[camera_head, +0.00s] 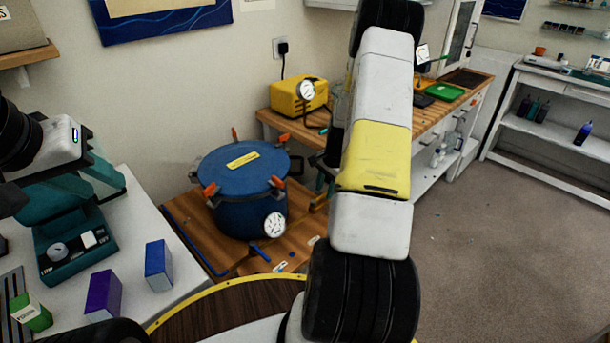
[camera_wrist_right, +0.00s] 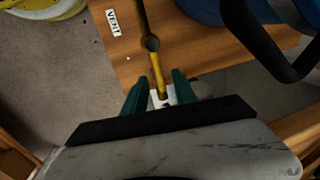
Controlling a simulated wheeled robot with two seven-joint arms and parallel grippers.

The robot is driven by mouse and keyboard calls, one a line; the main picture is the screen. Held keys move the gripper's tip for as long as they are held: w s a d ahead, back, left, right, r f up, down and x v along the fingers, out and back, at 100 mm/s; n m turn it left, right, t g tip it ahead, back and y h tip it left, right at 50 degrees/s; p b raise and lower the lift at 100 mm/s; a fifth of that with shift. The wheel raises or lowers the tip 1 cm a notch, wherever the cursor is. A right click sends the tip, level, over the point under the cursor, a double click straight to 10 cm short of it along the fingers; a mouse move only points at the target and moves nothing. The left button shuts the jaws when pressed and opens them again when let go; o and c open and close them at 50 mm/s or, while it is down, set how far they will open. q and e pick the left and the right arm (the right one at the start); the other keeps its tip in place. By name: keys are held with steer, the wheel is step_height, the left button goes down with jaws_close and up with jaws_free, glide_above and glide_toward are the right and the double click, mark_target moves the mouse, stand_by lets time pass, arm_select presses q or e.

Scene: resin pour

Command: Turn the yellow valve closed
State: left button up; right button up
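The yellow valve (camera_wrist_right: 157,76) shows in the right wrist view as a slim yellow handle leading down from a round brass-coloured fitting. My right gripper (camera_wrist_right: 160,82) has its teal fingers on either side of the handle's near end, with gaps visible, so it looks open around it. Whether a finger touches the handle is unclear.
The pot, with orange clamps and a gauge (camera_head: 274,224), stands on a wooden board (camera_head: 190,225). A VENT label (camera_wrist_right: 113,23) lies near the valve. A yellow pump (camera_head: 299,95) is behind. Coloured boxes (camera_head: 103,293) and a teal device (camera_head: 76,246) occupy the left table.

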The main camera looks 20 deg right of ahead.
steer(key=shift+f, duration=0.6)
jaws_close()
stand_by(1.1)
